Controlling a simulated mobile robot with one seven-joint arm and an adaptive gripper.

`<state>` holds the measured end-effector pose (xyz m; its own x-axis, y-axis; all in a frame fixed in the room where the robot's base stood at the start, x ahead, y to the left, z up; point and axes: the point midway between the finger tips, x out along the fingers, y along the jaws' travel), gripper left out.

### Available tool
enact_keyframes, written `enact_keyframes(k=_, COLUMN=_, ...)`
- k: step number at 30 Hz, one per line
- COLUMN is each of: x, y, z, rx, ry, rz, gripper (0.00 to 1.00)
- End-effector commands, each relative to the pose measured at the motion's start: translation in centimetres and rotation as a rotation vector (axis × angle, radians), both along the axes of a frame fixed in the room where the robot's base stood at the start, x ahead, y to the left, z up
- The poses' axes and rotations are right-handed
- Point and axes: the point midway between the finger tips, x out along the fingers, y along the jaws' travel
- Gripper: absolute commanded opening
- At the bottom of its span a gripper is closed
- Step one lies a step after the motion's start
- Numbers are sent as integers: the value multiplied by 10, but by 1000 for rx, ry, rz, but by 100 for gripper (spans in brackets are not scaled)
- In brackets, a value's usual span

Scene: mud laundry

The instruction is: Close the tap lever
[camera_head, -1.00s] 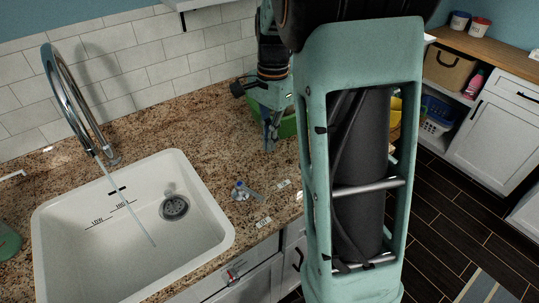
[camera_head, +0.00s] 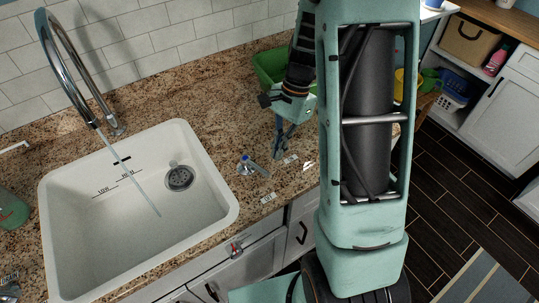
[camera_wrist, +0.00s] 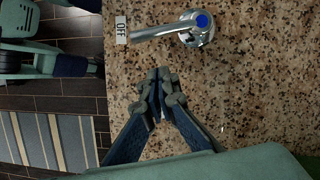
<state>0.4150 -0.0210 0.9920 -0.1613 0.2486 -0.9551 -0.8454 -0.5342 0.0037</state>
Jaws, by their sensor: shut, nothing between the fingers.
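The tap lever (camera_head: 249,165) is a small chrome handle with a blue cap on the granite counter, right of the sink. In the wrist view the lever (camera_wrist: 160,33) points left from its blue-capped base, its tip next to a label reading OFF (camera_wrist: 122,30). The chrome faucet (camera_head: 66,62) has a thin stream of water (camera_head: 133,180) falling from its spout into the basin. My gripper (camera_head: 278,150) is shut and empty, just right of the lever in the head view. In the wrist view its fingertips (camera_wrist: 162,82) are below the lever with a gap in the picture; contact is not seen.
The white sink (camera_head: 228,205) lies left of the lever. A green container (camera_head: 270,68) stands behind my gripper by the tiled wall. Two small labels lie on the counter near the lever. A red-marked fitting (camera_head: 234,249) is at the front edge. Open granite lies behind the sink.

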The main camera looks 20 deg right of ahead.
Motion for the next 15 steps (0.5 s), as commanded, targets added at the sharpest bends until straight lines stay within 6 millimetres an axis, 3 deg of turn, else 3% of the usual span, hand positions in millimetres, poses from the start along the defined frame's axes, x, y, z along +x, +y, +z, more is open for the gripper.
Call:
enact_keyframes(k=6, x=-14, y=25, z=-1, rx=2, ry=-3, rz=4, gripper=0)
enact_keyframes(k=15, x=-17, y=29, z=-3, rx=1, ry=-4, rz=2, gripper=0)
